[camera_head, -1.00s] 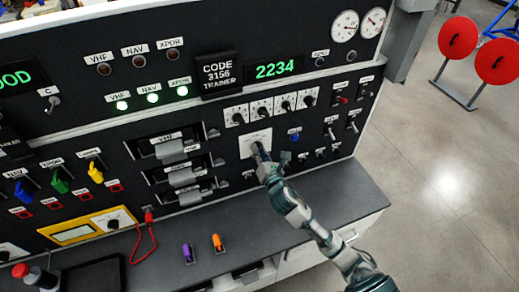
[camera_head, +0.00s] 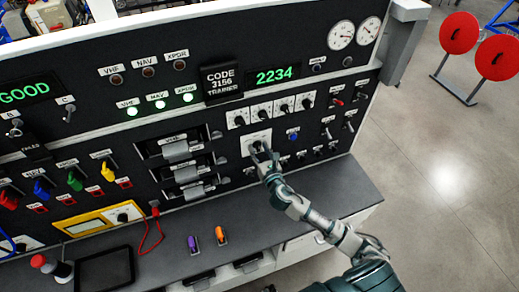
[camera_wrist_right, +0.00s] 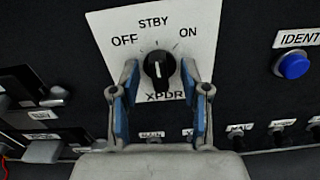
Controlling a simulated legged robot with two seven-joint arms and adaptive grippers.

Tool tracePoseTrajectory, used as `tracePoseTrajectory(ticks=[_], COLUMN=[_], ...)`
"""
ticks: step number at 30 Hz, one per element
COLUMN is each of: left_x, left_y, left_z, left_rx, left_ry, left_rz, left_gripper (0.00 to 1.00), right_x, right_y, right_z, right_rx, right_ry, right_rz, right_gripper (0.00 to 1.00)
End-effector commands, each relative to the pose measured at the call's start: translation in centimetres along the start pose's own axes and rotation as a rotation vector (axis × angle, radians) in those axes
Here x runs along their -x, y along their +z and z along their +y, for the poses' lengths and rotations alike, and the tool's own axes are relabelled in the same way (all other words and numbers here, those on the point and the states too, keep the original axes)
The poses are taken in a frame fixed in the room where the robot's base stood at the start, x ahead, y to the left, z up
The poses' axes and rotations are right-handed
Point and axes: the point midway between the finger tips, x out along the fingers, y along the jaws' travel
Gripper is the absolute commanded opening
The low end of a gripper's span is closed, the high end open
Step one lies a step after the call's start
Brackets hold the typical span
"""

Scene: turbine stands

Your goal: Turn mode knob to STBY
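The mode knob (camera_wrist_right: 158,66) is a black rotary knob on a white plate marked OFF, STBY, ON and XPDR. Its grip bar stands about upright below the STBY label in the right wrist view. My right gripper (camera_wrist_right: 160,72) is open, with a blue-padded finger on each side of the knob and a visible gap to it. In the head view the right gripper (camera_head: 264,155) is at the white knob plate (camera_head: 251,139) and partly hides the knob. My left gripper is not in view.
A blue IDENT button (camera_wrist_right: 293,65) sits right of the plate. Small knobs (camera_head: 283,107) line the panel above, and toggle switches (camera_head: 327,133) stand to the right. The grey ledge (camera_head: 325,183) below holds purple and orange items and a black tray (camera_head: 104,268).

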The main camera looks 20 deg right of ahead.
Motion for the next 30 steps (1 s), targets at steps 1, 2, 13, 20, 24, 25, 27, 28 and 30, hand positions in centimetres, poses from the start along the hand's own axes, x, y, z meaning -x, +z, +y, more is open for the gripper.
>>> tracePoseTrajectory(ticks=[1, 2, 13, 20, 24, 25, 27, 28, 30], left_x=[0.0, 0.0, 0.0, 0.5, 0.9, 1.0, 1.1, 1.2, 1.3], left_y=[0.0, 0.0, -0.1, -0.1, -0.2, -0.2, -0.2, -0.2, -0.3], left_z=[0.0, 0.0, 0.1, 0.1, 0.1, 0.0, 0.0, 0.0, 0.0], left_rx=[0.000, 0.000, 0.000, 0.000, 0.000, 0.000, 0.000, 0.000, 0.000], left_ry=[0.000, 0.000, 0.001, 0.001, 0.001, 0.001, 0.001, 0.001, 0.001], left_rz=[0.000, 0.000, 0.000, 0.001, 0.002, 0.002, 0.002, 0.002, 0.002], left_gripper=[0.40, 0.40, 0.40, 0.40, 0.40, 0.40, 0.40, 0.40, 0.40], right_x=[0.0, 0.0, 0.0, 1.4, 2.7, 2.9, 3.6, 3.8, 4.3], right_y=[0.0, 0.0, 0.0, 0.1, 0.1, 0.1, 0.0, 0.1, 0.0], right_z=[0.0, 0.0, 0.0, 0.0, 0.0, 0.0, 0.0, 0.0, 0.0], right_rx=[0.000, 0.000, -0.001, 0.000, 0.000, 0.000, -0.001, 0.000, 0.000], right_ry=[0.000, 0.000, 0.000, 0.001, 0.001, 0.001, 0.001, 0.001, 0.001], right_rz=[0.000, 0.000, 0.000, 0.001, 0.001, 0.001, 0.002, 0.001, 0.002], right_gripper=[0.46, 0.46, 0.54, 0.54, 0.54, 0.54, 0.54, 0.54, 0.54])
